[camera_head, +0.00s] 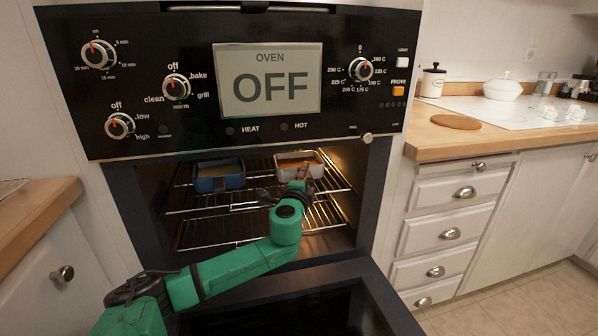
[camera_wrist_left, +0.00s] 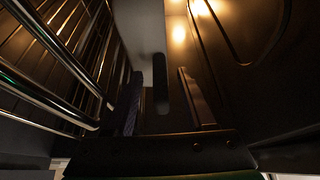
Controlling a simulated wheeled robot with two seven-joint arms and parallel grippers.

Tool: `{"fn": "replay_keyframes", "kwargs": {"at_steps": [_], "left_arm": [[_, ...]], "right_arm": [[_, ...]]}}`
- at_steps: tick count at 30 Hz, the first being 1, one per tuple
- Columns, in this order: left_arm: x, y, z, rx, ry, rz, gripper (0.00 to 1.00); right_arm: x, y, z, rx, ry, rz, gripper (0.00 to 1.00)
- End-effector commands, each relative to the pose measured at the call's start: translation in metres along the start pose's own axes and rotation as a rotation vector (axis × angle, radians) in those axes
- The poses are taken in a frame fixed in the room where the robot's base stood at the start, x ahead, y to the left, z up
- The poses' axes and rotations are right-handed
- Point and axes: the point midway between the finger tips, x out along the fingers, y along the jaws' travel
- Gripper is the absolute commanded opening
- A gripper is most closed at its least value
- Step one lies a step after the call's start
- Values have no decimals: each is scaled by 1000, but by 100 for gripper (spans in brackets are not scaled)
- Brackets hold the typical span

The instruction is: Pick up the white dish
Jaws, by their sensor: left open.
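The white dish (camera_head: 313,157) sits on the upper rack inside the open oven, right of the blue dish, with something brownish-yellow in it. My left gripper (camera_head: 303,182) reaches into the oven at the front of the white dish and hides part of it. In the left wrist view my open left gripper (camera_wrist_left: 163,98) has its two fingers apart. A pale grey-white surface (camera_wrist_left: 138,30) beyond the fingers looks like the white dish. I cannot tell whether the fingers touch it. My right gripper is not in view.
The blue dish (camera_head: 219,177) stands close by on the left of the upper rack (camera_head: 240,199). Rack bars also show in the left wrist view (camera_wrist_left: 65,55), beside the lit oven wall (camera_wrist_left: 235,60). The oven door (camera_head: 330,300) is lowered below my arm.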

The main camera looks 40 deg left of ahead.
Motion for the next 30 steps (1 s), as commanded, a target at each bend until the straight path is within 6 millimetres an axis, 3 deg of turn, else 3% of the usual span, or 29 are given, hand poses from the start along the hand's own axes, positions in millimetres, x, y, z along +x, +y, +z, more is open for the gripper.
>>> {"fn": "replay_keyframes", "kwargs": {"at_steps": [5, 9, 10, 30], "left_arm": [[0, 0, 0, 0, 1, 1, 55], [0, 0, 0, 0, 0, 1, 5], [0, 0, 0, 0, 0, 1, 0], [0, 1, 0, 0, 0, 2, 0]], "right_arm": [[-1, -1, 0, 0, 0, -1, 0], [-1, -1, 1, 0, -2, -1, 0], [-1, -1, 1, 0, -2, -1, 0], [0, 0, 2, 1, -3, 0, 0]]}}
